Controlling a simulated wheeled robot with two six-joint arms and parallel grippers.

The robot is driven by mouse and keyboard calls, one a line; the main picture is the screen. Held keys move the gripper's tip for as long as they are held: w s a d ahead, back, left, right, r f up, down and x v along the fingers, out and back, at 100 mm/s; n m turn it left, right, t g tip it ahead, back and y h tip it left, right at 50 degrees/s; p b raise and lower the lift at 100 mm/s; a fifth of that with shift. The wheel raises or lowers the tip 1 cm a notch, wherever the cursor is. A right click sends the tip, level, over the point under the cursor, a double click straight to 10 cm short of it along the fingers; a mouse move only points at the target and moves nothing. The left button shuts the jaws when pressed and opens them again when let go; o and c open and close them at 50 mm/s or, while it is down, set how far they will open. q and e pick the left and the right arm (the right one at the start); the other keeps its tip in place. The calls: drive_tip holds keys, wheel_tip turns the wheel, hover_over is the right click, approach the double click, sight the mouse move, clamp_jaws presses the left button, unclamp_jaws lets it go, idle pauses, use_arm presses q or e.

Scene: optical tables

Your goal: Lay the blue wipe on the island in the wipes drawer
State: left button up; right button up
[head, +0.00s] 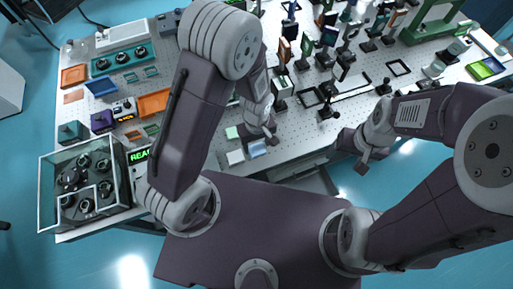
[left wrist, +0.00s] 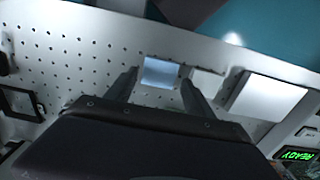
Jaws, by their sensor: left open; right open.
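The blue wipe (head: 257,148) is a small pale-blue square lying flat near the front edge of the table. In the left wrist view the blue wipe (left wrist: 161,72) shows between the tips of my open left gripper (left wrist: 158,82). In the head view my left gripper (head: 258,134) is just behind the wipe, pointing down and empty; whether it touches is unclear. My right gripper (head: 361,156) is open and empty beyond the front edge, to the right. A grey drawer-like box (head: 312,180) juts out below the table edge, partly hidden by my body; its inside is hardly visible.
A white square (head: 235,157) and a pale-green one (head: 231,132) lie left of the blue wipe. Dense optics mounts (head: 328,60) stand behind and right. A glass-walled box (head: 85,185) and a READY display (head: 140,155) are at the left. Orange trays (head: 155,103) lie further back.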

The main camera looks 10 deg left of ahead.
use_arm(q)
drive_tip(key=shift+s+d+f, duration=0.1)
drive_tip(key=shift+f, duration=0.4)
drive_tip(key=shift+s+d+f, duration=0.1)
drive_tip(key=shift+f, duration=0.4)
drive_tip(key=shift+w+a+f, duration=0.1)
drive_tip(key=shift+w, duration=0.05)
drive_tip(key=c, duration=1.1)
